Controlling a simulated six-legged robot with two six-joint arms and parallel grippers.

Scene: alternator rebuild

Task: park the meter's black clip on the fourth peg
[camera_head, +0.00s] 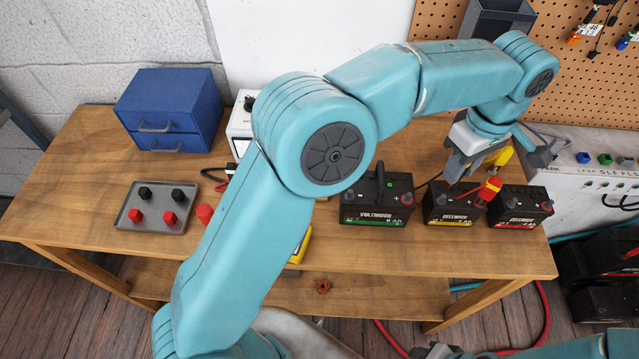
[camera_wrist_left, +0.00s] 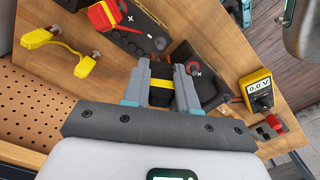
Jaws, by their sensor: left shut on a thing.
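My left gripper (camera_head: 458,168) is above the batteries at the right of the bench. In the left wrist view the left gripper (camera_wrist_left: 162,82) is shut on the black clip (camera_wrist_left: 160,92), which has a yellow band. The red clip (camera_head: 490,189) is at the right-hand batteries; it also shows in the left wrist view (camera_wrist_left: 104,14). The yellow meter (camera_wrist_left: 258,88) reads 0.0 V in the left wrist view; in the head view my arm hides most of it. My right gripper (camera_head: 438,351) is partly in view at the bottom edge. I cannot tell which peg is the fourth.
A green-striped battery (camera_head: 376,206), a yellow-striped battery (camera_head: 440,213) and a red-striped battery (camera_head: 517,214) stand in a row. A grey tray (camera_head: 128,218) with black and red posts and a blue drawer box (camera_head: 170,105) are at the left. A pegboard (camera_head: 560,75) is behind.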

